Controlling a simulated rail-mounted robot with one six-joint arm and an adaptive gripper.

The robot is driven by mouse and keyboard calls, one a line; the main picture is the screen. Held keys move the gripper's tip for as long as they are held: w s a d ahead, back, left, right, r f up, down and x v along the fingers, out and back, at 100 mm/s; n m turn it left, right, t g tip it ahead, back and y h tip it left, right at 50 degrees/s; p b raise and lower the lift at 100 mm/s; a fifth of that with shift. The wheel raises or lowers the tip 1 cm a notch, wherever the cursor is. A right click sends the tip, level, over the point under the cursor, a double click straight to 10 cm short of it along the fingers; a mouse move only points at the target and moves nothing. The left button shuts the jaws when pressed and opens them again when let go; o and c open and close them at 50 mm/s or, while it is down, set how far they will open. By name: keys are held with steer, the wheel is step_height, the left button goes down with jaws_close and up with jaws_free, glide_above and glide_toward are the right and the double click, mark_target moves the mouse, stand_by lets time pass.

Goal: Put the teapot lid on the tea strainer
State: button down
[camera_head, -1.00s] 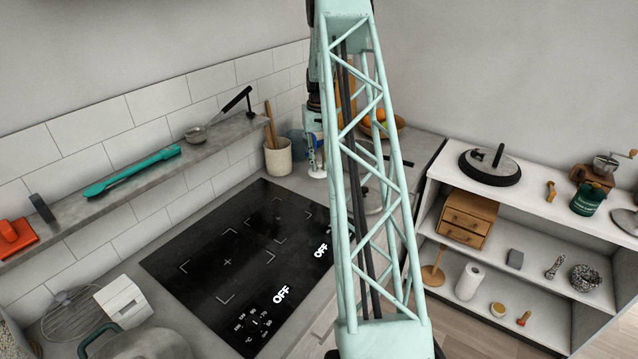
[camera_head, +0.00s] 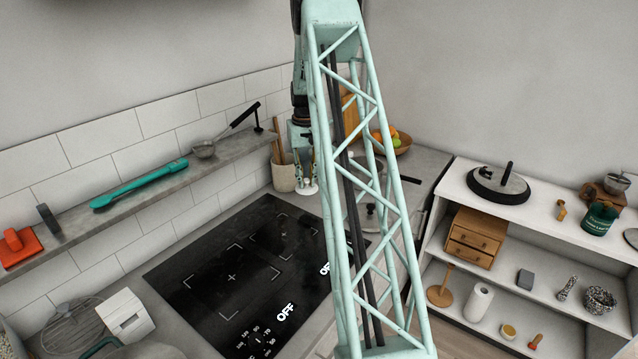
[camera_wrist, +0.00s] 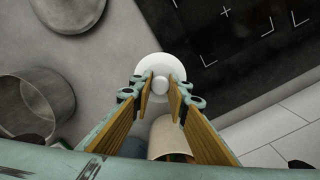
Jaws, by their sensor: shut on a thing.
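The teapot lid (camera_wrist: 147,66) is a white disc with a round knob, seen between my fingertips in the wrist view. My gripper (camera_wrist: 160,88) is shut on its knob. In the head view my gripper (camera_head: 306,183) points down and the white lid (camera_head: 308,190) shows below it, beside the utensil crock. What looks like the tea strainer (camera_head: 203,149) is a small metal bowl with a long black handle, on the wall shelf left of my gripper. The lid and the strainer are well apart.
The cream utensil crock (camera_head: 284,178) stands close to my gripper. A black cooktop (camera_head: 235,275) lies in front. The wall shelf (camera_head: 85,218) also holds a teal utensil (camera_head: 140,184). A metal pot (camera_wrist: 38,100) shows in the wrist view. A white rack (camera_head: 450,185) stands at right.

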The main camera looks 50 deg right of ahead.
steer(key=w+a+r+n+b, duration=0.2)
steer(key=w+a+r, duration=0.15)
steer(key=a, duration=0.95)
steer(key=w+a+r+n+b, duration=0.2)
steer(key=w+a, duration=0.2)
steer(key=a, duration=0.8)
steer(key=a+r+n+b, duration=0.1)
steer(key=a+r+b, duration=0.1)
steer(key=a, duration=1.6)
steer(key=a+r+n+b, duration=0.1)
steer(key=a+r, duration=0.3)
steer(key=a, duration=1.5)
steer(key=shift+a+n+b, duration=0.15)
steer(key=shift+n+b, duration=0.2)
steer(key=shift+n, duration=0.45)
steer(key=shift+s+a, duration=0.1)
steer(key=shift+a, duration=0.05)
